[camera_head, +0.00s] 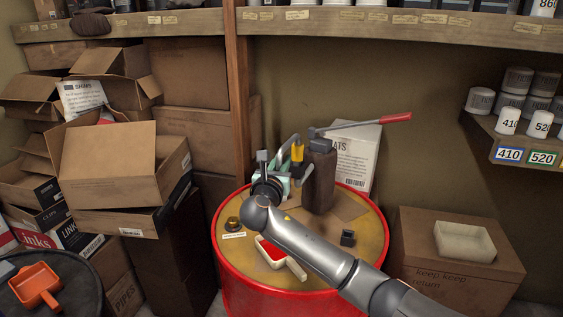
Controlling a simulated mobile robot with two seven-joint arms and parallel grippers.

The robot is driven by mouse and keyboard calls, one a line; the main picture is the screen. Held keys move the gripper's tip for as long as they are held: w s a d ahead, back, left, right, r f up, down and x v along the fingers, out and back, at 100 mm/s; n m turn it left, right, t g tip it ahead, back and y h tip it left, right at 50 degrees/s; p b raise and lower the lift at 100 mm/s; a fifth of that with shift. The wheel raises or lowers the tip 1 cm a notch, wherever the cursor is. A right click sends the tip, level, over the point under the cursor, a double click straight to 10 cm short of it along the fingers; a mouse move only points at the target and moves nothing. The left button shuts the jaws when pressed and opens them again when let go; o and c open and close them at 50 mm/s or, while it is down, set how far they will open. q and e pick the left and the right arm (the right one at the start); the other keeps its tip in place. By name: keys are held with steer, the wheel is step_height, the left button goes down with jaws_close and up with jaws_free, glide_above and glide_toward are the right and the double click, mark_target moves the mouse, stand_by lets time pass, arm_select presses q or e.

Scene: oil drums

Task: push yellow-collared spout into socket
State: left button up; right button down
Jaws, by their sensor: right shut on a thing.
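The yellow-collared spout (297,153) stands out by its yellow band, above the back of the red-rimmed drum (220,262). Grey metal shows above and below the band. Beside it, on the right, stands a dark brown pump body (321,180) with a long lever ending in a red grip. My right gripper (283,172) reaches in over the drum from the lower right and is shut on the spout, left of the pump body. My wrist hides part of the drum top, and I cannot make out the socket or whether the spout touches it. My left gripper is not in view.
On the drum top are a dark-and-brass fitting (233,224) by a label, a red-and-white scoop-like tray (271,251) and a small dark block (347,238). Open cardboard boxes (110,165) crowd the left. A carton with a pale tray (464,242) stands right. A shelf (400,28) runs overhead.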

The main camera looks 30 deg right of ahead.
steer(key=shift+f, duration=0.75)
stand_by(1.2)
steer(key=c, duration=0.7)
jaws_free()
steer(key=shift+c, duration=0.2)
steer(key=b+v, duration=0.1)
steer(key=v, duration=1.1)
steer(key=shift+s+a, duration=0.2)
steer(key=shift+a, duration=0.05)
steer(key=s+a+f+m+g+y, duration=0.1)
steer(key=s+a+f+m+y, duration=0.2)
steer(key=f, duration=0.6)
steer(key=s+a+f+m+y, duration=0.2)
steer(key=a+f+y, duration=0.15)
steer(key=f, duration=0.55)
steer(key=s+a+f+m+g+y, duration=0.1)
steer(key=s+a+f+m+y, duration=0.2)
steer(key=f, duration=0.6)
steer(key=s+a+f+m+y, duration=0.2)
steer(key=s+f+m, duration=0.3)
steer(key=s+m, duration=0.3)
steer(key=s+a+f+m+g+y, duration=0.1)
steer(key=s+a+f+m+y, duration=0.1)
steer(key=s+f+m+y, duration=0.2)
steer(key=s+f+m, duration=0.2)
steer(key=s+m, duration=0.2)
steer(key=s, duration=0.1)
steer(key=shift+s+f+m, duration=0.35)
steer(key=shift+s+m, duration=0.05)
